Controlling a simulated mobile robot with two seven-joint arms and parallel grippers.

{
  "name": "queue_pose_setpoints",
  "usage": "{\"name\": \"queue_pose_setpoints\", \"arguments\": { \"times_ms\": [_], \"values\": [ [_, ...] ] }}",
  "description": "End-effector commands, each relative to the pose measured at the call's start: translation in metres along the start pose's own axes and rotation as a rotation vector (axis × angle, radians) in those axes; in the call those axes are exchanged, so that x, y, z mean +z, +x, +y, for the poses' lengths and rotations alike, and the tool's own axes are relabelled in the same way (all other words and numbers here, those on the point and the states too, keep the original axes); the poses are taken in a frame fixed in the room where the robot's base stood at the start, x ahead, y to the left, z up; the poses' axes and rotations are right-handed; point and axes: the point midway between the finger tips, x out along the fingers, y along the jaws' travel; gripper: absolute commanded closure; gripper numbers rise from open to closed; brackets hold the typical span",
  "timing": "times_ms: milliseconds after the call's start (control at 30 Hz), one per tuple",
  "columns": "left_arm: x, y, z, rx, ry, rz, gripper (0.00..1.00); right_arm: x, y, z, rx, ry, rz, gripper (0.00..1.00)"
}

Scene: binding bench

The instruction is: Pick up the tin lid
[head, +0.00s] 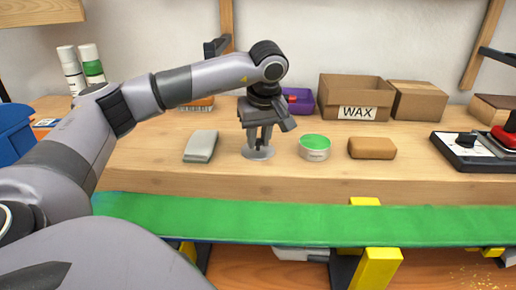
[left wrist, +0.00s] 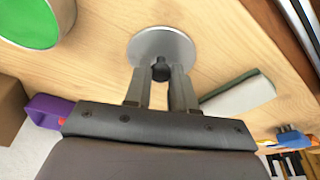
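The tin lid (head: 258,154) is a flat silver disc with a small black knob, and it lies on the wooden bench. It also shows in the left wrist view (left wrist: 163,42), with its knob between my fingertips. My left gripper (head: 258,143) points down over the lid. Its two fingers (left wrist: 160,72) flank the knob closely with no clear gap, so it looks shut on the lid's knob. A round tin (head: 316,155) with a green top stands just right of the lid. My right gripper is not in view.
A grey-green block (head: 200,146) lies left of the lid. A brown block (head: 371,148) lies right of the tin. Behind are a purple bin (head: 302,107) and a cardboard WAX box (head: 345,97). A green strip (head: 320,218) runs along the front.

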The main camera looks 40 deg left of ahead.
Motion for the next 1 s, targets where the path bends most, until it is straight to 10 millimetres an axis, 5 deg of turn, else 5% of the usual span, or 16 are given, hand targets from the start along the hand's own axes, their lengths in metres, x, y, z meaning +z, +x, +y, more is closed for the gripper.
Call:
{"name": "queue_pose_setpoints", "arguments": {
  "times_ms": [567,767,1000],
  "values": [
    [-0.002,-0.008,0.001,0.002,-0.001,0.0,1.0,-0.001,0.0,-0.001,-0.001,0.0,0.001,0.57],
    [-0.009,-0.035,0.001,0.005,-0.001,0.001,1.0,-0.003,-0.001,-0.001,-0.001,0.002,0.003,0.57],
    [-0.026,-0.095,0.001,0.006,-0.001,0.001,1.0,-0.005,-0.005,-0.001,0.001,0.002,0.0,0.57]
  ]
}}
